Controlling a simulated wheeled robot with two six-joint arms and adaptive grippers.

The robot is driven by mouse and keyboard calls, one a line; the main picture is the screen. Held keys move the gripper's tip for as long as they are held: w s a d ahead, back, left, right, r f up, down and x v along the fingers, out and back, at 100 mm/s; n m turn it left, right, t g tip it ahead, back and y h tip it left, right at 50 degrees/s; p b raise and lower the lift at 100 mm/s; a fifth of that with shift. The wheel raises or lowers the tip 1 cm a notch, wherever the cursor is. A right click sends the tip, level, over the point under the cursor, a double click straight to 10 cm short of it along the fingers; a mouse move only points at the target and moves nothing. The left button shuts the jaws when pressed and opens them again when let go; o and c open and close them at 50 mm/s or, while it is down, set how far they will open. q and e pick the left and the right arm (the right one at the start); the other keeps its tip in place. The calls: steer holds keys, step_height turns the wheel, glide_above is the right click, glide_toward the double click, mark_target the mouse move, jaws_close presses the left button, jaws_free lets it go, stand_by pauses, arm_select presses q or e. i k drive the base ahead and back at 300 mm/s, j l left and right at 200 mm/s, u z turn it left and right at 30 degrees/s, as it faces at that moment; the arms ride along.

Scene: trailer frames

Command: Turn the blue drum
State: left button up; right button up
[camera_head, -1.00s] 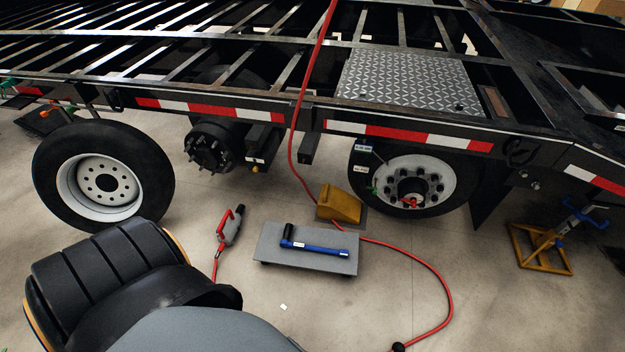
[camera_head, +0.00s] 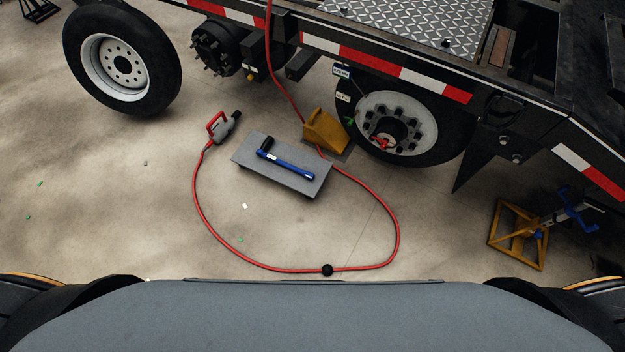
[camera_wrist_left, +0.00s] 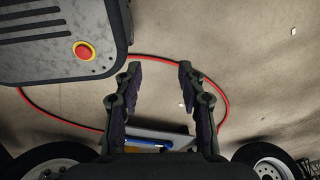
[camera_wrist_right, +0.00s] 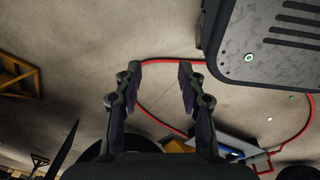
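I cannot make out a clearly blue drum in any view. A black wheel hub or brake drum (camera_head: 215,48) with several studs shows bare under the trailer, at the upper left of the head view. Blue parts show on the tool (camera_head: 285,163) on the grey board and on the yellow stand (camera_head: 530,232). My left gripper (camera_wrist_left: 160,68) is open and empty in the left wrist view, over the floor. My right gripper (camera_wrist_right: 160,68) is also open and empty in the right wrist view. Neither gripper shows in the head view.
A loose wheel (camera_head: 122,60) stands left of the hub. A mounted wheel (camera_head: 400,120) with a yellow chock (camera_head: 326,131) is to the right. A red hose (camera_head: 397,225) loops around the grey board (camera_head: 262,178) and impact tool (camera_head: 224,127). The left floor is mostly clear.

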mark_target(309, 174)
steer(key=u, duration=0.7)
steer(key=l+u, duration=0.65)
steer(key=u, duration=0.15)
steer(key=l+u, duration=0.35)
steer(key=k+l+u, duration=0.1)
steer(key=l+u, duration=0.3)
steer(key=k+l, duration=0.15)
steer(key=l, duration=0.2)
steer(key=k+l+u, duration=0.15)
steer(key=l, duration=0.25)
steer(key=k+l, duration=0.25)
steer(key=l+u, duration=0.05)
steer(key=l, duration=0.05)
